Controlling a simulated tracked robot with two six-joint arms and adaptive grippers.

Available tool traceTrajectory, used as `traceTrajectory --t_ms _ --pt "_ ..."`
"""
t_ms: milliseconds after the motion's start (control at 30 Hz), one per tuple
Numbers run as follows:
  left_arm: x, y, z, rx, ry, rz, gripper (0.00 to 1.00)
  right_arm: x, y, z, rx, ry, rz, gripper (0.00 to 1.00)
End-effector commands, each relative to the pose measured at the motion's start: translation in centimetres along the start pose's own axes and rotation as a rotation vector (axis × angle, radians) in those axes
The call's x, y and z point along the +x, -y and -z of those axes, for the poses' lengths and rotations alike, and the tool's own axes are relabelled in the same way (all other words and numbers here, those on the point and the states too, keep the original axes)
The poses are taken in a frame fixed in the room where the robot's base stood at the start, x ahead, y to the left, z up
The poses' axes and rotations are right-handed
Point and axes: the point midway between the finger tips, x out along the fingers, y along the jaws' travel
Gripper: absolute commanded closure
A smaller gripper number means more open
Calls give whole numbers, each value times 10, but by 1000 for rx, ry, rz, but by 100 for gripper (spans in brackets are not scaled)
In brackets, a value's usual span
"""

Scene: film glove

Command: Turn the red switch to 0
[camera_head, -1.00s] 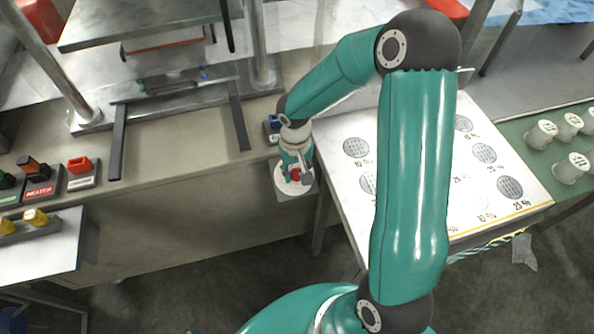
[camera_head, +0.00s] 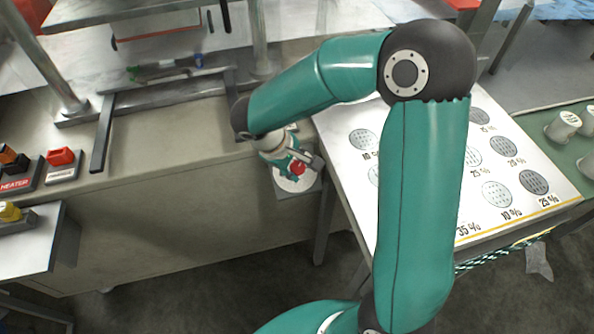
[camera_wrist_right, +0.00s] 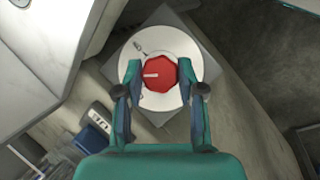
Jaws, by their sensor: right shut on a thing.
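The red switch (camera_wrist_right: 159,73) is an eight-sided red knob with a white mark pointing left in the right wrist view. It sits on a round white dial plate (camera_wrist_right: 185,45) on a grey square box. In the head view the red switch (camera_head: 298,167) shows small at the bench's front side, partly covered by my gripper. My right gripper (camera_wrist_right: 159,77) has one finger on each side of the knob and is shut on it. The dial's lettering is too small to read. My left gripper is not in view.
Left on the bench stand a red rocker switch (camera_head: 61,157) and a heater switch (camera_head: 18,178). A white table (camera_head: 487,228) with printed grey discs stands right of the switch. A blue thing (camera_wrist_right: 92,138) is near the dial.

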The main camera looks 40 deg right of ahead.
Motion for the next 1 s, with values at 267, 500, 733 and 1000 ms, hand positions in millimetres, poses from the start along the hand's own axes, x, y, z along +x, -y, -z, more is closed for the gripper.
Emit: traceTrajectory --t_ms 267,500,733,1000 --pt "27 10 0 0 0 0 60 4 5 1 -229 -4 -130 96" --pt "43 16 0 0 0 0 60 3 6 0 -415 -3 -237 96" --pt "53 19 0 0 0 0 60 3 7 -1 -547 -4 -312 96" --pt "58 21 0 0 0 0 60 2 7 -2 -628 -2 -357 96"
